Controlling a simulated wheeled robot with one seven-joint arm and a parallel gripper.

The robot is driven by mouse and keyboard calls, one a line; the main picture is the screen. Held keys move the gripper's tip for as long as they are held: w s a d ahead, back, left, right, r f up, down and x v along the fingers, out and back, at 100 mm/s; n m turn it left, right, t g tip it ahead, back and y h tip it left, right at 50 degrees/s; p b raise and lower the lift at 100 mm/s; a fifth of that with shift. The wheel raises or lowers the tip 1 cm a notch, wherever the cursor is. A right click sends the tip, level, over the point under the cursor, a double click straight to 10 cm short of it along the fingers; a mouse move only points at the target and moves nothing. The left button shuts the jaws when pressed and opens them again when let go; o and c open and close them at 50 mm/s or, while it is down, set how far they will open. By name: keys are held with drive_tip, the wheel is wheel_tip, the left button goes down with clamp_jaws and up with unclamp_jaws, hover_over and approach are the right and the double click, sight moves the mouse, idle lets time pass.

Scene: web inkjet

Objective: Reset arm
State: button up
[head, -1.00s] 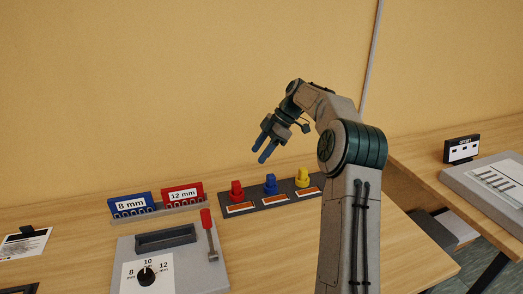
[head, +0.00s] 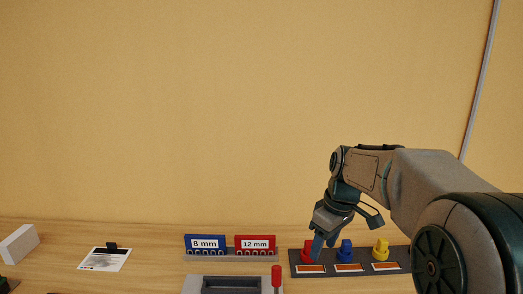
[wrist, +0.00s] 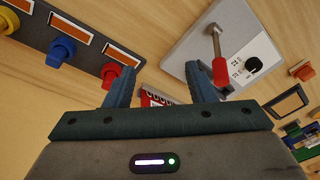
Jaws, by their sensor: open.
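My gripper (head: 325,243) is open, with nothing between its fingers. In the head view it hangs from my bent arm in front of the red knob (head: 307,250) on the dark strip; whether it touches the knob cannot be told there. In the wrist view the two blue-grey fingers of my gripper (wrist: 162,88) stand well apart. The red knob (wrist: 110,74) shows left of the left finger there, and a red-handled lever (wrist: 220,70) shows by the right finger.
The dark strip (head: 298,271) also bears a blue knob (head: 345,251) and a yellow knob (head: 381,249). Blue 8 mm (head: 206,243) and red 12 mm (head: 255,243) blocks stand left of it, behind a grey machine (head: 194,284). A clipped paper (head: 104,260) and white box (head: 19,244) lie further left.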

drive_tip(key=s+f+m+t, duration=0.1)
drive_tip(key=s+m, duration=0.3)
drive_tip(key=s, duration=0.5)
drive_tip(key=s+f+m+t+h, duration=0.1)
drive_tip(key=s+f+m, duration=0.3)
drive_tip(key=s, duration=0.6)
drive_tip(key=shift+d+m+h, duration=0.15)
drive_tip(key=shift+m+h, duration=0.15)
drive_tip(key=shift+m, duration=0.1)
